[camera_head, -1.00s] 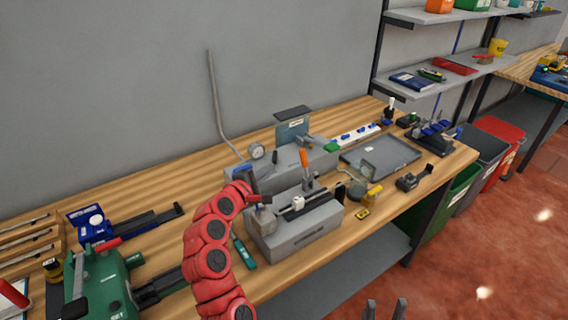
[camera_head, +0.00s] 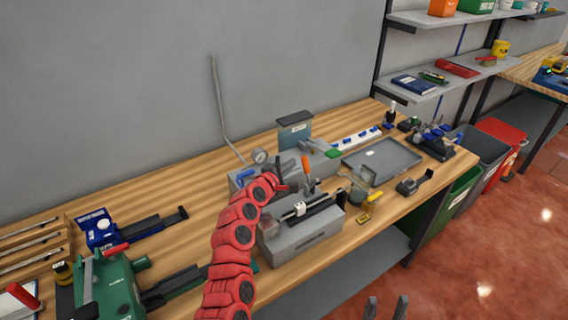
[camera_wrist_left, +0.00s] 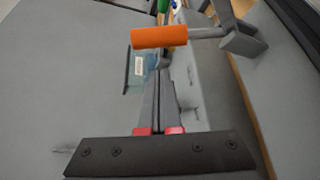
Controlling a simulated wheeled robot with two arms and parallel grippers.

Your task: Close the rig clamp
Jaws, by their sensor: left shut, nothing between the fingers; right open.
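The rig is a grey block (camera_head: 300,240) on the wooden bench, with a small white piece (camera_head: 299,208) on top. Its clamp has an orange handle (camera_head: 305,161), which stands roughly upright in the head view. In the left wrist view the orange handle (camera_wrist_left: 160,37) lies across the picture just beyond the fingertips, on a grey lever leading right to a bracket. My left gripper (camera_head: 280,166) is shut and empty, just left of the handle; its dark fingers (camera_wrist_left: 163,80) point at the handle. Whether they touch it I cannot tell. My right gripper (camera_head: 385,308) is open and empty at the bottom edge.
A grey tray (camera_head: 382,158) lies to the right. A green machine (camera_head: 110,285) and a blue device (camera_head: 98,230) are at left.

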